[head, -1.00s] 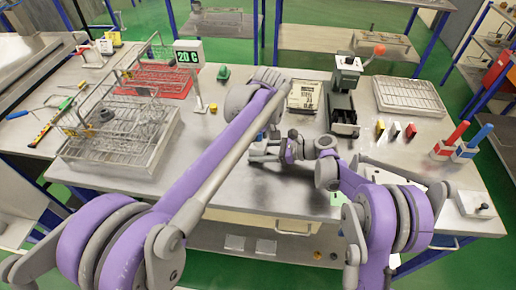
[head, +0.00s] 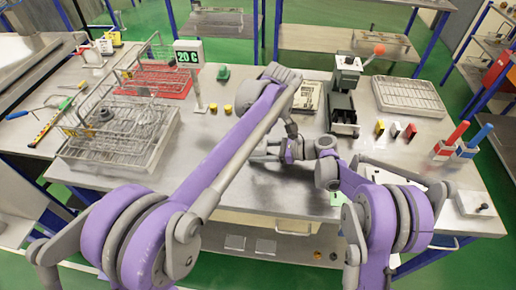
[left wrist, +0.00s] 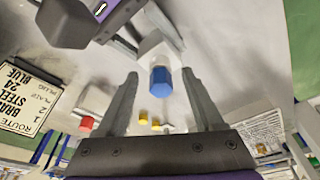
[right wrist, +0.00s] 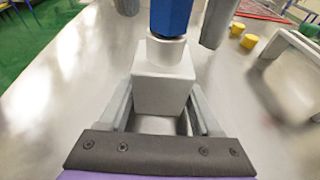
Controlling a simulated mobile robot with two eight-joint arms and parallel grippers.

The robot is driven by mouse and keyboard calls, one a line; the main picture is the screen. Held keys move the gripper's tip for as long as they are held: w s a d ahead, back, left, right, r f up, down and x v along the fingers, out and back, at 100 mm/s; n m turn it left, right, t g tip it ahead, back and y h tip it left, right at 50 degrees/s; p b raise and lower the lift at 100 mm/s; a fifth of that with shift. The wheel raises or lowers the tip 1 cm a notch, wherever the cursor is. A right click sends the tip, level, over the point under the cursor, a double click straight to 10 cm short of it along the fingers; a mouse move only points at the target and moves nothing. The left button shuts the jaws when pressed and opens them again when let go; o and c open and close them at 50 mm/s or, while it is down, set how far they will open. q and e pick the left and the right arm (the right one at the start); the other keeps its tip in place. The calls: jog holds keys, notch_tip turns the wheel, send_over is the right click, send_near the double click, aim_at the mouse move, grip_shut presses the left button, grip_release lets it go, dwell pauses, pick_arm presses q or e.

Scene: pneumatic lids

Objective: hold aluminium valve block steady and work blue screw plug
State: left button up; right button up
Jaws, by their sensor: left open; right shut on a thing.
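The aluminium valve block (right wrist: 165,85) is a pale cube with a round neck on top. My right gripper (right wrist: 160,112) is shut on it, and it also shows in the left wrist view (left wrist: 152,45). The blue screw plug (right wrist: 172,16) sits on the neck, in line with it. In the left wrist view the hexagonal blue plug (left wrist: 161,86) lies between the fingertips of my left gripper (left wrist: 160,76), which is open, with gaps on both sides. In the head view my left arm largely hides the block and plug.
Two yellow caps (head: 213,108) stand left of my left arm. A wire basket (head: 120,140) and the "20 C" sign (head: 188,55) are further left. A green press (head: 344,95), a wire tray (head: 410,97) and red and blue upright tools (head: 470,142) stand to the right.

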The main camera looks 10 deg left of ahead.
pick_arm(q)
jog(key=shift+c, duration=0.7)
jog(key=m, duration=0.3)
jog(key=shift+s+a+m+t+h, duration=0.2)
jog(key=shift+m+t+h, duration=0.1)
jog(key=shift+m+t, duration=0.1)
jog(key=m, duration=0.3)
jog(key=shift+a+m+h, duration=0.1)
jog(key=shift+m+h, duration=0.2)
jog(key=shift+h, duration=0.1)
jog(key=shift+m, duration=0.3)
